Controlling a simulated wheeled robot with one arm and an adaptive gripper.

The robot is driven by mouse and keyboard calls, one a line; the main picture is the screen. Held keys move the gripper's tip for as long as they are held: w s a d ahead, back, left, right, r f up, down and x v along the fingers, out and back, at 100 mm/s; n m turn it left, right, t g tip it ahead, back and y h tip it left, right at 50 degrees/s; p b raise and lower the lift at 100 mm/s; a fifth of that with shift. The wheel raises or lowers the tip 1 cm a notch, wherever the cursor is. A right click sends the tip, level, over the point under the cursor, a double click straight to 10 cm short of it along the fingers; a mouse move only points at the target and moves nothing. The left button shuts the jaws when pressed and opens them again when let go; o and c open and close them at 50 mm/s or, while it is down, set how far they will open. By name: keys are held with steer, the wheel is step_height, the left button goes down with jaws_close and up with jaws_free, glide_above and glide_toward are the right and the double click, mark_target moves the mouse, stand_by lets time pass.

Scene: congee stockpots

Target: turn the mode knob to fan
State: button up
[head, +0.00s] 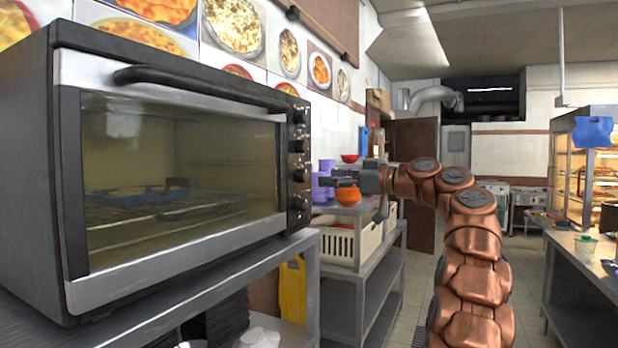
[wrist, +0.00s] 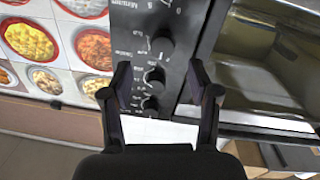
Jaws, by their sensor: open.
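The oven (head: 40,150) has a dark control panel with a column of black knobs at its right front edge. In the head view, these are the top knob (head: 299,115), a second knob (head: 298,146), a third knob (head: 300,175) and the lowest knob (head: 298,203). I cannot read which is the mode knob. My gripper (head: 327,182) is to the right of the panel. In the wrist view, my gripper (wrist: 160,76) is open and empty, its fingers either side of the middle visible knob (wrist: 155,78). Contact is unclear. Other knobs show above (wrist: 162,45) and below (wrist: 150,105).
The oven's glass door (head: 180,165) is shut, with a bar handle (head: 200,82) across its top. The oven stands on a metal shelf (head: 180,300). An orange bowl (head: 348,196) and purple stacked dishes (head: 320,190) are behind my gripper. A tiled aisle is right.

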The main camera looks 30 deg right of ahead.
mark_target(306, 177)
steer(key=p+x, duration=0.1)
steer(key=x, duration=0.5)
steer(key=shift+a+r, duration=0.1)
steer(key=shift+a, duration=0.1)
steer(key=shift+c, duration=0.4)
jaws_close()
